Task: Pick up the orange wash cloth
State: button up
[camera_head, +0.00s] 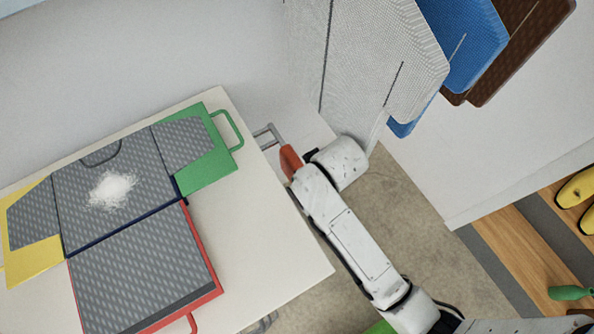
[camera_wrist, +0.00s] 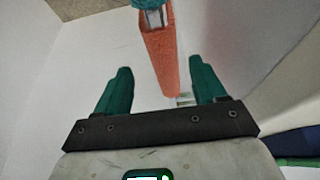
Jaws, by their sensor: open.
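The orange wash cloth (camera_head: 290,161) shows in the head view as a small strip at the wall, beside a grey metal rail (camera_head: 268,133) and just left of my arm's end. In the wrist view the cloth (camera_wrist: 161,62) hangs as a long narrow strip ahead, a metal piece near its top. My gripper (camera_wrist: 160,66) is open, its two green fingers to either side of the cloth in the picture. I cannot tell whether the cloth is between the fingertips or beyond them. In the head view the fingers are hidden by my wrist.
Grey, blue (camera_head: 462,40) and brown panels hang at upper right. A teal item (camera_wrist: 148,4) shows above the cloth. Wooden shelving (camera_head: 510,225) stands right.

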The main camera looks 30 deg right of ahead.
jog(key=shift+a+p+x, duration=0.15)
jog(key=shift+x, duration=1.35)
jog(key=shift+a+p+x, duration=0.1)
jog(key=shift+p+x, duration=0.05)
jog(key=shift+x, duration=1.3)
jog(key=shift+c, duration=0.5)
jog(key=c, duration=1)
jog(key=shift+o, duration=0.2)
jog(key=shift+r, duration=0.15)
